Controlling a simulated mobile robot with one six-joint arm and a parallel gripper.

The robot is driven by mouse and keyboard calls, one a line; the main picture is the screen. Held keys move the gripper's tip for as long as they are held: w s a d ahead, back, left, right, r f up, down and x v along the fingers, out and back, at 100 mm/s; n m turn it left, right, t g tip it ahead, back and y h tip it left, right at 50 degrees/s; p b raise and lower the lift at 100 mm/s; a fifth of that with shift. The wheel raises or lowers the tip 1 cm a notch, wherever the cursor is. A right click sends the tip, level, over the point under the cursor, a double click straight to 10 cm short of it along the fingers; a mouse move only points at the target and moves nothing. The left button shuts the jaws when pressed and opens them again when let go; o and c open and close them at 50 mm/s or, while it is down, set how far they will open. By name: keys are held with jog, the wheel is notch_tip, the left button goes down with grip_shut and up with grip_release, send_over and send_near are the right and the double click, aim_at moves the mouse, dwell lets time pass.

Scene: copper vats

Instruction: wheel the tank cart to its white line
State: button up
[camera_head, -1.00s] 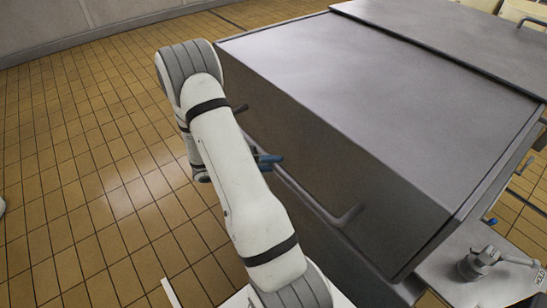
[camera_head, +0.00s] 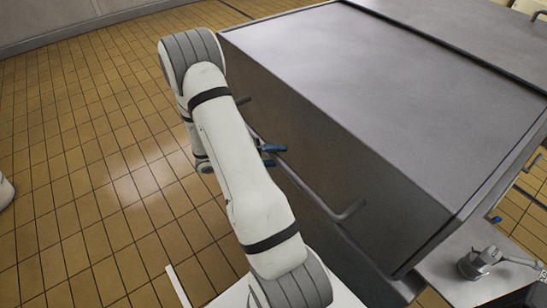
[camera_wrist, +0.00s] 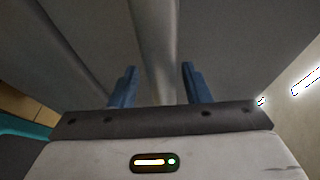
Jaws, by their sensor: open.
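The tank cart (camera_head: 430,90) is a large grey metal box with a flat lid, filling the right of the head view. A grey handle bar (camera_head: 325,203) runs along its near side and bends back to the tank at its end. My gripper (camera_head: 271,154) has blue fingers and is at this bar, partly hidden by my arm. In the wrist view my gripper (camera_wrist: 157,85) is open, and a grey bar (camera_wrist: 155,45) shows between the fingers. I cannot tell whether they touch it. I cannot make out the white line for certain.
A pale surface with a metal fitting (camera_head: 482,262) is at the lower right, beside the tank. Tan tiled floor (camera_head: 90,170) is clear to the left, up to a grey wall (camera_head: 60,35). A white object (camera_head: 5,190) shows at the left edge.

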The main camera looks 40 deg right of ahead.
jog(key=v, duration=0.7)
jog(key=shift+w+a, duration=0.2)
jog(key=shift+a, duration=0.15)
